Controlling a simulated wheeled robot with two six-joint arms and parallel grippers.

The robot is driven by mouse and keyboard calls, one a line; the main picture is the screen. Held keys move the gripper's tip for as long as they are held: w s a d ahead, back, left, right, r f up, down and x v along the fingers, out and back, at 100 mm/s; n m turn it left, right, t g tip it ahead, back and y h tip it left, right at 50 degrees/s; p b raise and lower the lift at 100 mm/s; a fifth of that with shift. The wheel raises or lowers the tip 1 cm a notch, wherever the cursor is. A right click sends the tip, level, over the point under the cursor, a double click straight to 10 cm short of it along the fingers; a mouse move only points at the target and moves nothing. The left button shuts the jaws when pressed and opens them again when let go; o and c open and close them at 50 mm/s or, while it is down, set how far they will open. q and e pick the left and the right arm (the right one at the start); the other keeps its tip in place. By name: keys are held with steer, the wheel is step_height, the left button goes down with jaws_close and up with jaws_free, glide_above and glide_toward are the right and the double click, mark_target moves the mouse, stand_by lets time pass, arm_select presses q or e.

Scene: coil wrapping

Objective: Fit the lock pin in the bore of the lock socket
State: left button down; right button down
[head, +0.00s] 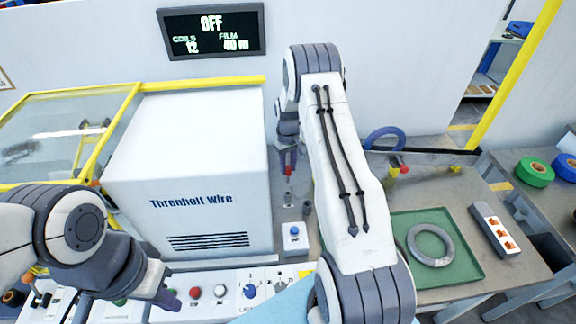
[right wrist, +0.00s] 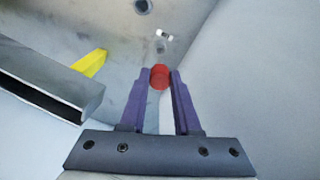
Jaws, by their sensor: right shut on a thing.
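My right gripper (head: 289,160) is beside the right face of the white machine, with its purple fingers pointing down. In the right wrist view the fingers (right wrist: 160,80) are shut on a red round piece (right wrist: 160,77), which looks like the head of the lock pin. In the head view a small grey upright piece (head: 288,198) stands below the fingertips. I cannot tell whether it is the lock socket. A dark round hole (right wrist: 143,6) shows at the top of the right wrist view. My left gripper (head: 168,297) is over the control panel; its opening is unclear.
The white machine (head: 185,150) stands left of my right gripper. A box with a blue button (head: 294,231) is close below it. The control panel (head: 205,312) runs along the front. A green tray (head: 470,270) with a grey coil (head: 447,255) lies right.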

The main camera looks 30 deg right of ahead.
mark_target(288, 176)
steer(key=shift+f+b, duration=1.6)
steer(key=shift+f, duration=0.95)
steer(key=shift+f+b, duration=2.05)
steer(key=shift+f, duration=0.55)
steer(key=c, duration=0.5)
jaws_free()
steer(key=shift+c, duration=0.2)
step_height(288, 176, up, 9)
steer(key=shift+r+b, duration=0.15)
steer(key=shift+b, duration=1.05)
steer(key=shift+r, duration=0.6)
